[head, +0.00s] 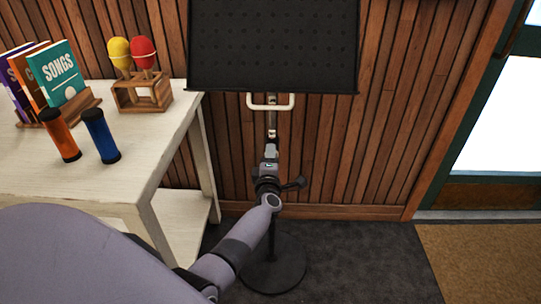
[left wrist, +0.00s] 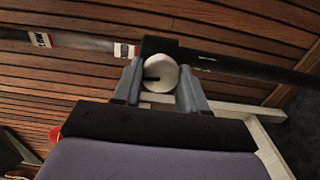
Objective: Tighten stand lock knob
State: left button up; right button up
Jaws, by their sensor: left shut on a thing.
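The music stand has a black perforated desk (head: 273,45), a slim pole (head: 271,125) and a round black base (head: 272,265) on the floor. My left gripper (head: 269,158) is at the pole, below the desk. In the left wrist view, a round whitish knob (left wrist: 165,70) with a dark slot mark sits against a black collar (left wrist: 158,46) on the pole. The left gripper's grey fingers (left wrist: 160,82) lie on either side of the knob, shut on it. In the head view the knob is hidden by my gripper. My right gripper is out of view.
A pale table (head: 60,180) stands at the left. It holds songbooks (head: 62,75), red and yellow maracas (head: 143,50) in a wooden holder (head: 140,93), and orange (head: 60,135) and blue (head: 100,135) shakers. A slatted wall (head: 395,110) is behind the stand.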

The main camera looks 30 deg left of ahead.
pick_arm(q)
jog(key=shift+m, duration=0.3)
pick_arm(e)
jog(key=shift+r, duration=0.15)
pick_arm(q)
jog(key=o, duration=1.1)
jog(key=shift+c, duration=0.2)
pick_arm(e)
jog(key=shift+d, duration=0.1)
